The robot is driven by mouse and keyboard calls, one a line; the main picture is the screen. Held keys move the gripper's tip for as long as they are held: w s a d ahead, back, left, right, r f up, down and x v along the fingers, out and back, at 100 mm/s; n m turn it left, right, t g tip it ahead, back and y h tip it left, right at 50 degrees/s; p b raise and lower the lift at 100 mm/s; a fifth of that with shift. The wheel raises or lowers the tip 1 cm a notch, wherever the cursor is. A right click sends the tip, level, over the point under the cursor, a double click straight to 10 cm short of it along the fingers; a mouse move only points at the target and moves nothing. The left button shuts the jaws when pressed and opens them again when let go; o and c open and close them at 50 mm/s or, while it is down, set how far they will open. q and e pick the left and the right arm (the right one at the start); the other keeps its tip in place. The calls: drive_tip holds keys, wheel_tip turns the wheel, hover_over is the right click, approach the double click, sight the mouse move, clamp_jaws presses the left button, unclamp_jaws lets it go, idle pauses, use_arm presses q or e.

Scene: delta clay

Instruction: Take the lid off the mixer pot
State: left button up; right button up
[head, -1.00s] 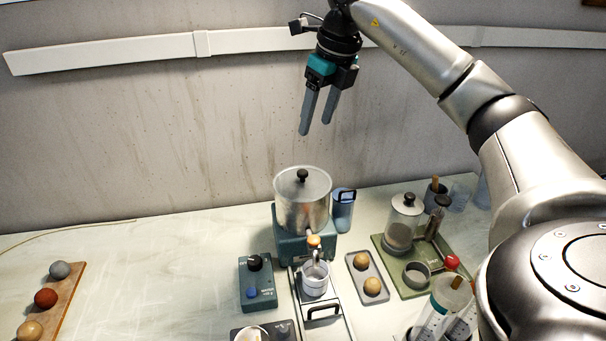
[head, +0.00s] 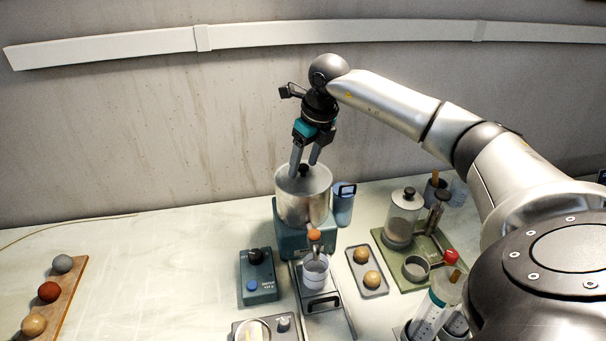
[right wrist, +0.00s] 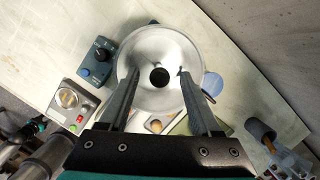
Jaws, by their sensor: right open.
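The mixer pot (head: 302,207) is a silver metal pot on a teal base (head: 304,240) near the back of the table. Its lid (head: 318,181) is on top, with a black knob in the middle. In the right wrist view the round lid (right wrist: 158,45) lies below the fingers, and its black knob (right wrist: 159,77) shows between them. My right gripper (head: 304,171) is open and points down over the lid, its fingers on either side of the knob. I cannot tell whether the fingers touch the lid. My left gripper is out of view.
A blue cup (head: 343,208) stands close to the pot's right side. A teal control box (head: 258,278) sits in front at left. A green tray (head: 432,262) holds a lidded glass jar (head: 402,222). The table's left middle is clear.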

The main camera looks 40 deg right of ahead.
clamp_jaws()
idle(0.5)
